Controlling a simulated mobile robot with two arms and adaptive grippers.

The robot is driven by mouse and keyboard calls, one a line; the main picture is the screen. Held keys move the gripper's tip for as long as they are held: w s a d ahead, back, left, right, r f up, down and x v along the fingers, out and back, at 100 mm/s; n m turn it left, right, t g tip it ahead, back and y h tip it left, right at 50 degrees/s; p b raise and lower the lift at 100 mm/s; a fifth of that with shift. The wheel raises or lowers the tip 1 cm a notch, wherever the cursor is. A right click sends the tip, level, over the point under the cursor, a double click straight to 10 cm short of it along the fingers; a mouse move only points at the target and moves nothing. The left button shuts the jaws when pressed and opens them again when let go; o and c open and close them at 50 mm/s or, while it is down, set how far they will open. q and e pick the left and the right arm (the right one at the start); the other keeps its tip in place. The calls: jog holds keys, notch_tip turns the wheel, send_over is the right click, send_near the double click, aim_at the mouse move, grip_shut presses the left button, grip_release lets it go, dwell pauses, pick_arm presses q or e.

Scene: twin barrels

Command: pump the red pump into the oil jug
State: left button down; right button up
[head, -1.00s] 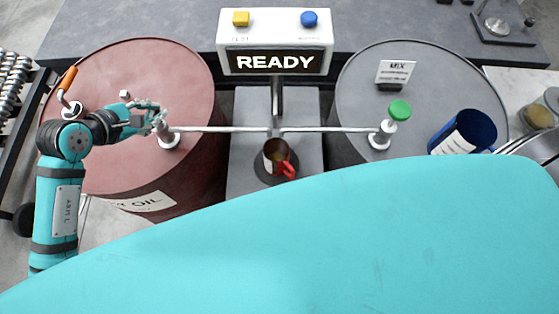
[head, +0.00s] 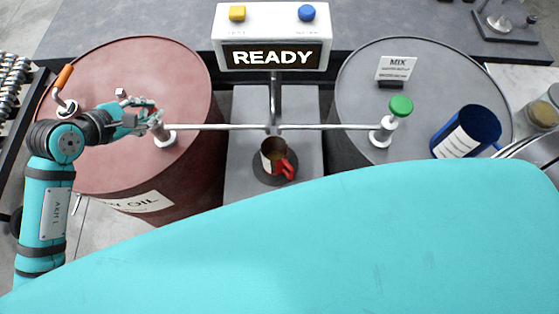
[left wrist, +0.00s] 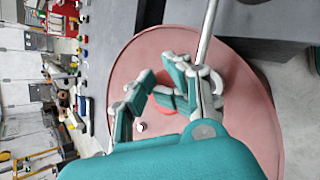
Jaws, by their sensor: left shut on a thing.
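The red pump (head: 164,136) stands on the red barrel, its white base and long spout showing. My left gripper (head: 149,117) is at its top, shut on the red knob, which the fingers mostly hide. In the left wrist view the fingers (left wrist: 172,90) close around the red knob (left wrist: 164,101). The oil jug (head: 273,156), with a red handle, stands on a dark round plate below the spout ends, between the barrels. My right gripper is out of view.
The red barrel (head: 110,80) carries an orange-handled fitting (head: 65,77). The grey barrel (head: 370,80) carries a green-topped pump (head: 400,106), a MIX sign (head: 396,68) and a blue mug (head: 466,132). A panel (head: 272,57) reads READY, with yellow and blue buttons.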

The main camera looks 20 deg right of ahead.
pick_arm(q)
jog(key=f, duration=0.1)
jog(key=a+f, duration=0.1)
jog(key=shift+s+f+g+y, duration=0.3)
jog(key=shift+s+f, duration=0.05)
jog(key=shift+s, duration=0.05)
jog(key=shift+w+a+r+p, duration=0.1)
jog(key=shift+w+r+p, duration=0.1)
jog(key=shift+r+p, duration=0.45)
jog(key=shift+w+a+r+p, duration=0.1)
jog(key=shift+w+r+p, duration=0.2)
jog(key=shift+r, duration=0.6)
notch_tip(320, 180, up, 3)
jog(key=shift+a+f+p, duration=0.1)
jog(key=shift+p, duration=0.55)
jog(key=shift+a+r, duration=0.1)
jog(key=shift+r, duration=0.15)
jog(key=shift+a, duration=0.25)
jog(key=shift+d, duration=0.45)
jog(key=shift+r, duration=0.1)
